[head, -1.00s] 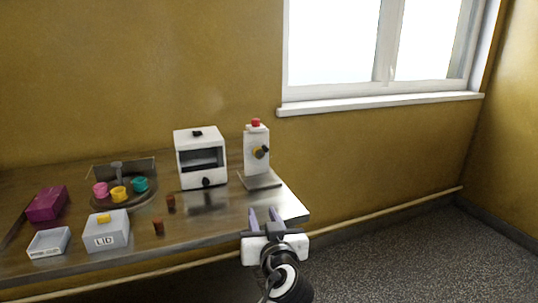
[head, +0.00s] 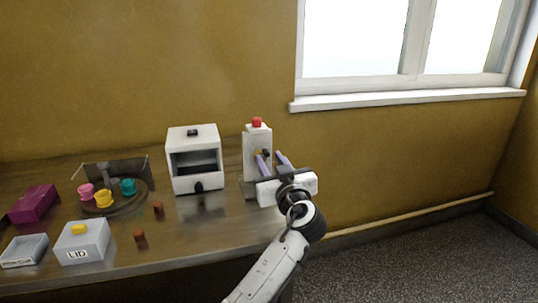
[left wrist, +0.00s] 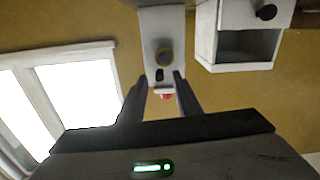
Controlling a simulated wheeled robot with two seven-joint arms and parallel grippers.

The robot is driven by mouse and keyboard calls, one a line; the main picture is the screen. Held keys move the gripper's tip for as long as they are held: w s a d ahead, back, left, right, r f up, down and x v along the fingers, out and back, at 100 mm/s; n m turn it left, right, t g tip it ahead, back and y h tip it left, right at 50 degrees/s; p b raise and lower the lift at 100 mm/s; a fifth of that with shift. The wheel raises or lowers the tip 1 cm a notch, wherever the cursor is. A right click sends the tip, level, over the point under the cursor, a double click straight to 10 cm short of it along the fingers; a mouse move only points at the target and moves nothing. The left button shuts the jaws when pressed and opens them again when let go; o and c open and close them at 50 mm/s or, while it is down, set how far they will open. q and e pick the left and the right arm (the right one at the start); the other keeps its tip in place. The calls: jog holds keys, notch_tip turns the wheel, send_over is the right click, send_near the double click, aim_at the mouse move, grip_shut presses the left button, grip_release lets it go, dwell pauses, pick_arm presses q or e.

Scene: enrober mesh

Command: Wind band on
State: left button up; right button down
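A white upright unit (head: 251,158) with a red button (head: 257,122) on top stands at the table's right end. It has a small dark and yellowish knob on its front, partly hidden by my fingers in the head view. In the left wrist view, which looks upside down, the round brownish knob (left wrist: 164,57) and a small black part (left wrist: 159,75) show on the white unit. My left gripper (head: 268,154) is open and empty in front of the unit, its fingertips (left wrist: 161,77) apart on either side of the black part's line. My right gripper is not in view.
A white open-fronted box (head: 195,188) stands just left of the unit. Further left are pink, yellow and teal pots on a round stand (head: 127,204), a LID box (head: 84,245), a grey tray (head: 24,252), a purple box (head: 34,204) and two small brown pieces (head: 158,209).

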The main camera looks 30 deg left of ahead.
pick_arm(q)
jog(key=shift+x, duration=0.95)
jog(key=shift+w+a, duration=0.15)
jog(key=shift+a, duration=0.05)
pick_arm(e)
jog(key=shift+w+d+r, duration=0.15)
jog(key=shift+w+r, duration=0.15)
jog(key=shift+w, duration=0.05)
pick_arm(q)
grip_shut()
jog(key=shift+w+m, duration=0.1)
jog(key=shift+m, duration=0.2)
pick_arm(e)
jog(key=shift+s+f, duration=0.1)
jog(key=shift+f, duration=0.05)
